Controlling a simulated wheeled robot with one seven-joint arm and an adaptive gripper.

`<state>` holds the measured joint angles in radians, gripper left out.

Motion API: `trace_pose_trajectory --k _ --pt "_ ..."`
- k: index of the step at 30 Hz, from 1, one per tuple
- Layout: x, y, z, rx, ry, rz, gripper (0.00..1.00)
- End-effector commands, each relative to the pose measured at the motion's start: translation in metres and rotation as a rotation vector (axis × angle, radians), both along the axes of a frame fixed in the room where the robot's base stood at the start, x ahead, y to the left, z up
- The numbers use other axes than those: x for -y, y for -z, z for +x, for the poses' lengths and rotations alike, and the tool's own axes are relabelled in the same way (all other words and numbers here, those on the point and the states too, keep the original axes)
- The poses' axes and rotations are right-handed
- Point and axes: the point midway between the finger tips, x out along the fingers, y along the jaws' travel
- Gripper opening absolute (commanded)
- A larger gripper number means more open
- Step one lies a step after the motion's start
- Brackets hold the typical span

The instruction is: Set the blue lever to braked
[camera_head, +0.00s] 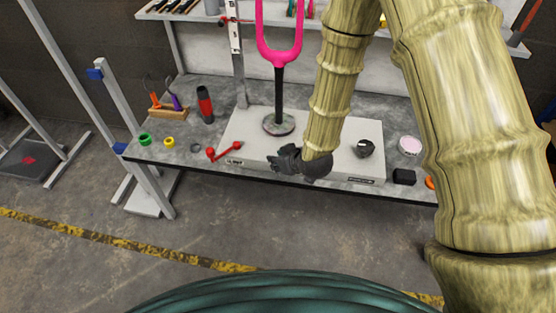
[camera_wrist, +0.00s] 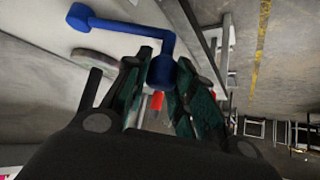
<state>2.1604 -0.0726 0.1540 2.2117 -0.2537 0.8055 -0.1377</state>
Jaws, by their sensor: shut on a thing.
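The blue lever (camera_wrist: 125,25) shows in the wrist view as a cranked arm with a round hub at its upper left end and a knob at its other end. My gripper (camera_wrist: 162,75) has its green-padded fingers on both sides of that knob and is shut on it. In the head view my gripper (camera_head: 287,163) is at the front edge of the pale base plate, and the lever is hidden there behind it. Any mark for the braked position cannot be made out.
A red lever (camera_head: 225,152) sits left of my gripper on the base plate (camera_head: 340,152). A pink fork on a black post (camera_head: 279,95) rises behind. A dark knob (camera_head: 365,148) is to the right. The floor in front of the bench is clear.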

Motion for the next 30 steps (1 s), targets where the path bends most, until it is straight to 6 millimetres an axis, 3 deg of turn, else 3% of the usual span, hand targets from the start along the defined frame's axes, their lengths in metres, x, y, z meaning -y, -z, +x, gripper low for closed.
trace_pose_trajectory --k 2,3,6,19,30 --pt "-0.001 -0.001 0.002 0.005 0.0 0.001 0.0" --pt "-0.001 -0.001 0.002 0.005 0.0 0.001 0.31" --pt "-0.001 -0.001 0.002 0.004 -0.001 0.001 0.46" --pt "0.002 -0.006 -0.003 0.002 0.0 0.0 0.46" --pt "0.023 -0.049 -0.04 0.004 0.001 0.002 0.46"
